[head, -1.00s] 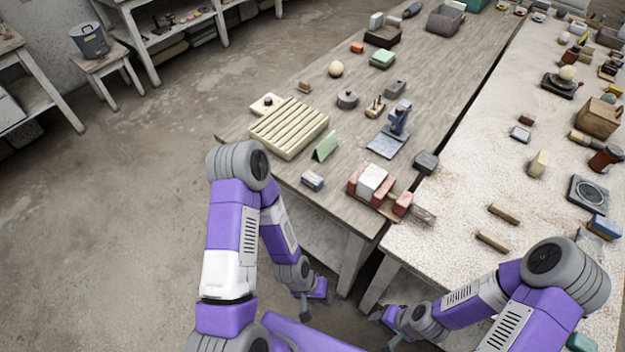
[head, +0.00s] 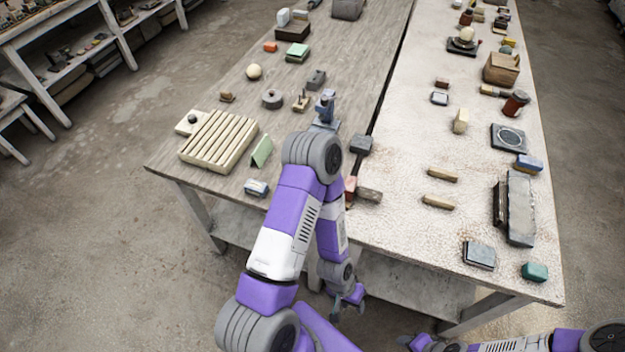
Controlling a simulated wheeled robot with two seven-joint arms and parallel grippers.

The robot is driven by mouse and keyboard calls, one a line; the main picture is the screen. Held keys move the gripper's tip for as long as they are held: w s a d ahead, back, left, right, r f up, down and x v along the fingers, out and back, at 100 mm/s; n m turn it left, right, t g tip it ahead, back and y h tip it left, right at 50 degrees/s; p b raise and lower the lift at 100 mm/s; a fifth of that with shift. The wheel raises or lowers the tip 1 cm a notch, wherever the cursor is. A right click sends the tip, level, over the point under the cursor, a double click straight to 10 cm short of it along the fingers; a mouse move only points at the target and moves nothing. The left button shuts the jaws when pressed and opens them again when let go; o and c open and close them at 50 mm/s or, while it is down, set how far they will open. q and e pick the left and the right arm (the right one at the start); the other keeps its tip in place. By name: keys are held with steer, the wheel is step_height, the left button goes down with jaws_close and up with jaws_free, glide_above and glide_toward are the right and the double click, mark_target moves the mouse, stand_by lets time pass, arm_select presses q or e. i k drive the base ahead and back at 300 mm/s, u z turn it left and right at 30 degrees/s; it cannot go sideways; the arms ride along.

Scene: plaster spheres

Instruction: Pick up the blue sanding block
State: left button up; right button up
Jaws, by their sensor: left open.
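Two small blocks show blue. One, blue with a pale top (head: 257,188), lies near the front edge of the left, grey-brown table. The other, blue and pale (head: 528,163), lies near the right edge of the whitish table. I cannot tell for certain which is the sanding block. My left gripper (head: 350,303) is open and empty, hanging low in front of the tables, below their tops and apart from both blocks. My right gripper (head: 412,342) is at the bottom edge, partly cut off; its jaws are unclear.
A slatted cream rack (head: 218,141) and a green wedge (head: 261,151) stand near the left block. A long grey stone block (head: 521,208), a dark-edged block (head: 479,255) and a green block (head: 535,271) lie at right. My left arm hides part of the grey-brown table.

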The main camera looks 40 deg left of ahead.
mark_target(255, 188)
steer(key=z, duration=1)
steer(key=k, duration=1.15)
steer(key=u, duration=1.55)
steer(key=i, duration=0.25)
steer(key=u, duration=0.15)
